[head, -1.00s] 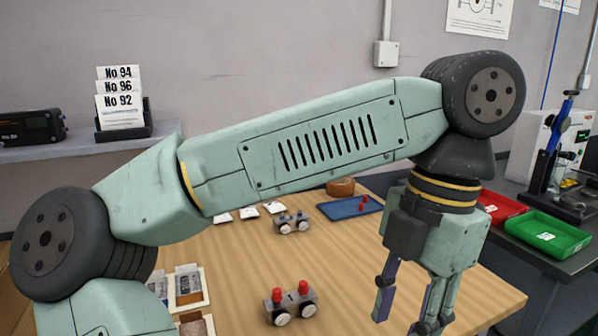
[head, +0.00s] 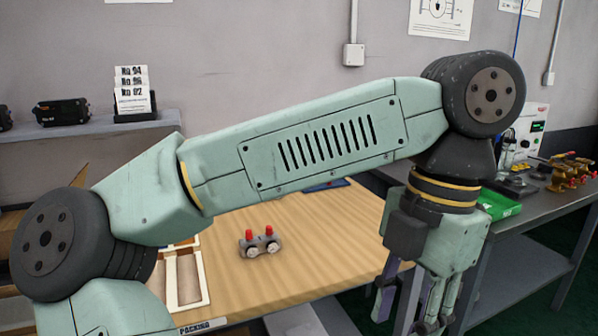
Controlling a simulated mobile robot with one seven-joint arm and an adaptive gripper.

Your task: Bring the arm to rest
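My arm spans the head view, bent at the elbow, with its forearm high in front of the wooden table (head: 330,240). My gripper (head: 408,308) hangs down at the right, in front of the table's right edge. Its two fingers are spread apart and nothing shows between them. A grey device with two red caps (head: 260,246) stands upright on the table, well left of the gripper and apart from it. The gripper touches nothing that I can see. My forearm hides part of the table's back.
A blue tray (head: 326,186) shows partly behind my forearm. A tan tray (head: 186,280) lies at the table's left, above a PACKING label (head: 203,325). A grey bench (head: 540,222) with a green bin (head: 499,205) and brass valves (head: 572,172) stands right. A shelf (head: 80,130) is on the wall.

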